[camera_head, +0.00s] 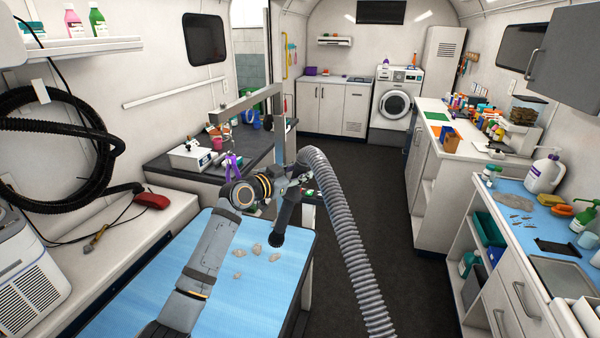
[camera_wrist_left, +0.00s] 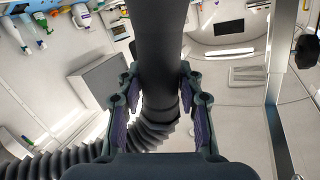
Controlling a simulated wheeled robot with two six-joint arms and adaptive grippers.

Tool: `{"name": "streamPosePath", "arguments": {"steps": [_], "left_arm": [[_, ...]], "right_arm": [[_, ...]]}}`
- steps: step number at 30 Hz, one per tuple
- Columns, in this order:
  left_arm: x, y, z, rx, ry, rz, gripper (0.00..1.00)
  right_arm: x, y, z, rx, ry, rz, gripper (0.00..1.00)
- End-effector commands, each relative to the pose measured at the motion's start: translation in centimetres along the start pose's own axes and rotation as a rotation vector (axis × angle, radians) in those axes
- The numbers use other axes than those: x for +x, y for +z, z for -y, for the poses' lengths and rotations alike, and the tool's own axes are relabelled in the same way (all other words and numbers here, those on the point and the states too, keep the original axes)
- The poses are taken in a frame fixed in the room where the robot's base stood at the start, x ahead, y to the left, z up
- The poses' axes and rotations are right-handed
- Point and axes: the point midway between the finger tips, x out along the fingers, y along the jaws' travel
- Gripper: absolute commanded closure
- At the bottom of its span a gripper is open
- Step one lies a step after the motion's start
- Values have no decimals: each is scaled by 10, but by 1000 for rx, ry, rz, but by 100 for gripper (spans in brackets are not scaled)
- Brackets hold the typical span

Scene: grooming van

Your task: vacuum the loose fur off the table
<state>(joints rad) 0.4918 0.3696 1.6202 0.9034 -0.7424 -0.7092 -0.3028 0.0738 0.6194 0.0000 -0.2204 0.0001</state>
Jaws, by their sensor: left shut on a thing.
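My left gripper (camera_head: 290,186) is shut on the black vacuum wand (camera_head: 288,212), whose brush end points down over the blue grooming table (camera_head: 190,285). In the left wrist view, the gripper's fingers (camera_wrist_left: 161,100) stand on either side of the dark wand (camera_wrist_left: 162,42). A grey ribbed hose (camera_head: 350,235) runs from the wand down to the right, past the table's edge. Several small grey-beige fur tufts (camera_head: 256,249) lie near the table's right side. The brush end is right beside the farthest tuft; I cannot tell whether it touches the table. My right gripper is out of view.
A grey metal frame (camera_head: 246,100) rises beyond my gripper. A dark counter (camera_head: 175,174) with a white device stands behind the table. A bench (camera_head: 120,222) with a red tool is at left. The aisle floor (camera_head: 375,190) is clear except for the hose.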

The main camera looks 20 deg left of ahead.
Motion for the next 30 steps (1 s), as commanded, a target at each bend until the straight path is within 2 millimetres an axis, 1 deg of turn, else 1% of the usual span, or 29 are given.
{"name": "streamPosePath", "arguments": {"steps": [1, 5, 11, 17, 24, 27, 30], "left_arm": [[0, -3, 0, 4, -1, -2, 100], [0, -3, 0, 8, 0, 0, 100], [0, 2, -1, 8, -1, 1, 100], [3, 18, -5, 8, -1, 1, 100], [6, 46, -13, 7, -1, 2, 100], [7, 53, -14, 8, -1, 0, 100], [7, 56, -15, 8, -1, 0, 100]], "right_arm": [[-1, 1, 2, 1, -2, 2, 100], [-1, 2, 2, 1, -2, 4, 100], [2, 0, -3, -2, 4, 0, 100], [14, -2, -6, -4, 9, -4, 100], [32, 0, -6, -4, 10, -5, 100], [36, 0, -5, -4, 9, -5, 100], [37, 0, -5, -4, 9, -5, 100]]}}
